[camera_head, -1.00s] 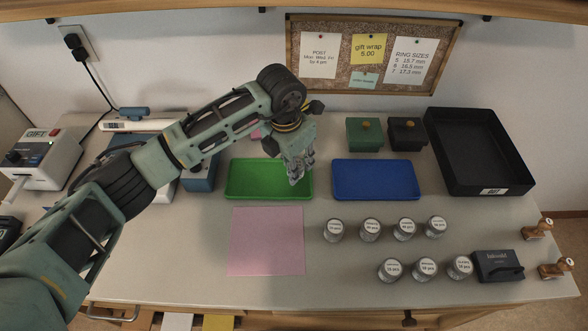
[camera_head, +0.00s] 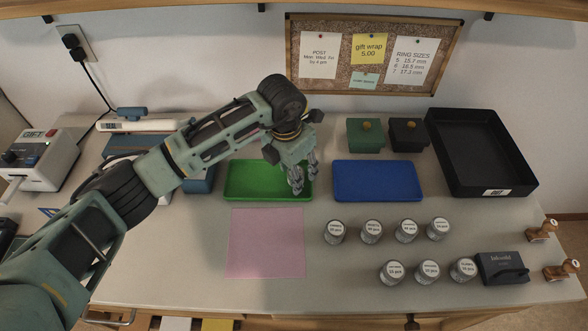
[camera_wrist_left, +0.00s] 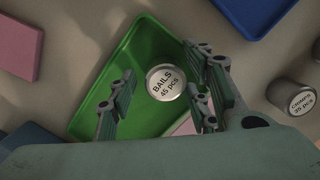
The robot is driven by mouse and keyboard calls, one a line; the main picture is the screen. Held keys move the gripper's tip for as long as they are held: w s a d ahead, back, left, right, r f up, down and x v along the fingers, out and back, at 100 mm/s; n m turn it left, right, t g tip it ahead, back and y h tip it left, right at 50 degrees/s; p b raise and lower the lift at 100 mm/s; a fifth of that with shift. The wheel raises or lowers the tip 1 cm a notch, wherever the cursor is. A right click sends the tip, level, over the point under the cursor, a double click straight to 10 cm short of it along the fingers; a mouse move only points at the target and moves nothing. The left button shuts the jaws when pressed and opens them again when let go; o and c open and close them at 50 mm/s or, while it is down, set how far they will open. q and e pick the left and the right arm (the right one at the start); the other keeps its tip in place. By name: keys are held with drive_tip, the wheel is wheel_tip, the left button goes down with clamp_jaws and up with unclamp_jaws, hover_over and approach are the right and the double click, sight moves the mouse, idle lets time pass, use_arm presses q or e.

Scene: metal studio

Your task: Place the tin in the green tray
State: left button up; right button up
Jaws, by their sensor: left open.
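A small round tin labelled "BAILS 45 pcs" (camera_wrist_left: 166,82) shows in the left wrist view, over the green tray's floor, between my fingers. The green tray (camera_wrist_left: 95,97) is beneath it; in the head view the green tray (camera_head: 245,180) lies left of the blue tray. My left gripper (camera_head: 297,186) is open above the green tray's right part. In the left wrist view the fingers of my left gripper (camera_wrist_left: 166,95) stand apart on either side of the tin, with gaps visible. The head view hides this tin behind the gripper. My right gripper is not in view.
The blue tray (camera_head: 375,181) is close on the right. Several other labelled tins (camera_head: 372,231) stand in two rows at front right. A pink mat (camera_head: 266,243) lies in front of the green tray. A black tray (camera_head: 480,150) and small boxes (camera_head: 363,136) are behind.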

use_arm(q)
drive_tip(key=shift+r, duration=0.1)
drive_tip(key=shift+r, duration=0.25)
wheel_tip(320, 180, up, 12)
drive_tip(key=s+a+b, duration=0.1)
drive_tip(key=shift+f, duration=0.2)
